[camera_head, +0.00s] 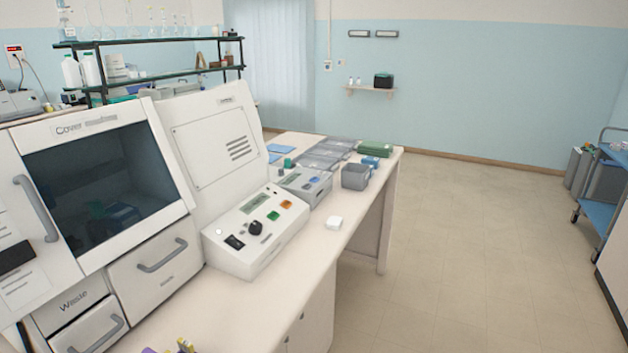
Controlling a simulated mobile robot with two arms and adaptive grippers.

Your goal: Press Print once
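No label reading Print is legible in the head view, so I cannot tell which button it is. A white control panel (255,232) on the bench has a small display (256,203), a black knob (255,228), a green button (273,215) and an orange button (287,204). Behind it, a smaller grey device (303,186) also has a display and small coloured buttons, too small to read. Neither of my grippers is in view.
A large white machine (165,257) with a dark window fills the left. A grey bin (355,176) and trays stand farther back. Small yellow and purple items show at the bottom edge.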

